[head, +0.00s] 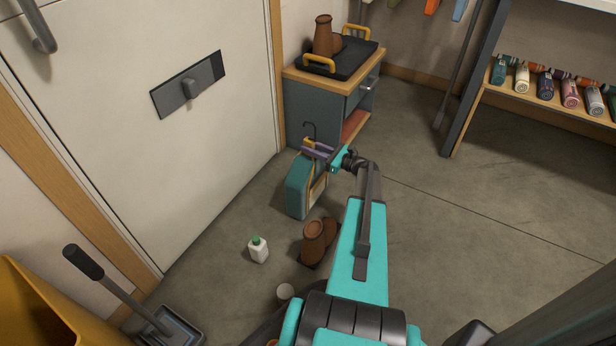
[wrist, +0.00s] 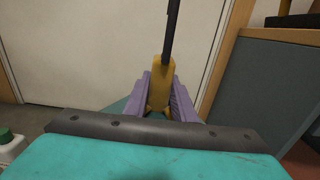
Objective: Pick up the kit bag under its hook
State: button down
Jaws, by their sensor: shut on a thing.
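The kit bag (head: 297,190) is a teal, boxy bag with a yellow-edged side, upright in front of the grey cabinet. A thin dark hook (head: 311,127) rises above it and also shows in the wrist view (wrist: 173,25). My gripper (head: 316,149) is at the bag's top, its purple fingers shut on the yellow piece (wrist: 161,78) under the hook. The fingers hide part of that piece. I cannot tell whether the bag's base touches the floor.
The cabinet (head: 320,108) carries a black tray (head: 350,62) and a jug. The door (head: 130,130) is left. Floor is clear at right (head: 460,240).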

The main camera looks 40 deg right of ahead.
aim_at(310, 140)
jog(key=shift+r, duration=0.15)
jog(key=shift+r+p, duration=2.45)
jog(key=shift+r, duration=0.95)
jog(key=shift+w+r, duration=0.1)
